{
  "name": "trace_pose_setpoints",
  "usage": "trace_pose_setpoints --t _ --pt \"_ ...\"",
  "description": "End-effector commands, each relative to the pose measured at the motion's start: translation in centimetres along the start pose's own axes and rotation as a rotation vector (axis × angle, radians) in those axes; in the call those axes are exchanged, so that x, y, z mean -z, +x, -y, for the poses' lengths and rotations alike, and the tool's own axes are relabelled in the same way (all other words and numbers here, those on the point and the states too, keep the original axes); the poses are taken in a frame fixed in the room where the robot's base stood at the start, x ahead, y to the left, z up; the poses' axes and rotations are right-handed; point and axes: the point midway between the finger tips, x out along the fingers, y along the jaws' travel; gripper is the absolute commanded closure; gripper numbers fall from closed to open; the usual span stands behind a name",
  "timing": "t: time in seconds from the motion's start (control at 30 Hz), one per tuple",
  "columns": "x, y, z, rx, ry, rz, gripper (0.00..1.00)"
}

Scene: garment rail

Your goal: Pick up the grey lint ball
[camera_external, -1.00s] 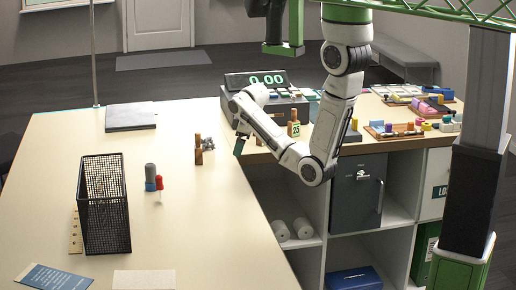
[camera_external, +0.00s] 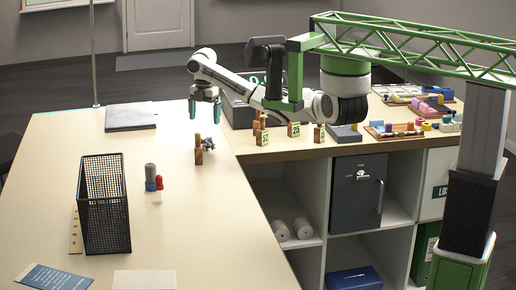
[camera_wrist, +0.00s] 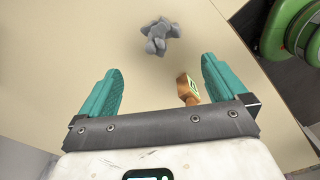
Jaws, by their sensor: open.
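The grey lint ball (camera_external: 208,144) is a small lumpy clump on the cream counter, beside a wooden numbered tag (camera_external: 198,150). In the wrist view the lint ball (camera_wrist: 160,36) lies beyond the fingertips, roughly centred between them. My gripper (camera_external: 205,105) hangs above the counter, behind and above the lint ball, with teal fingers pointing down. In the wrist view my gripper (camera_wrist: 163,75) has its two fingers wide apart with nothing held. A wooden tag with a green face (camera_wrist: 188,90) shows near the right finger, below the lint ball in the picture.
Several wooden number tags (camera_external: 293,130) stand on the right counter near the register (camera_external: 238,112). A black mesh basket (camera_external: 105,205) and a red and a blue-grey peg (camera_external: 151,177) stand to the left. A grey folder (camera_external: 130,118) lies at the back.

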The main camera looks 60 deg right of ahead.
Motion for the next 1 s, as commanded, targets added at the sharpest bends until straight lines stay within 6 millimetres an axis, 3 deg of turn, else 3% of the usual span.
trace_pose_setpoints --t 0.17,1.0 --pt "-0.3 0.6 0.3 0.024 -0.017 -0.006 0.01" --pt "-0.7 10.4 0.4 0.021 -0.014 -0.003 0.01"
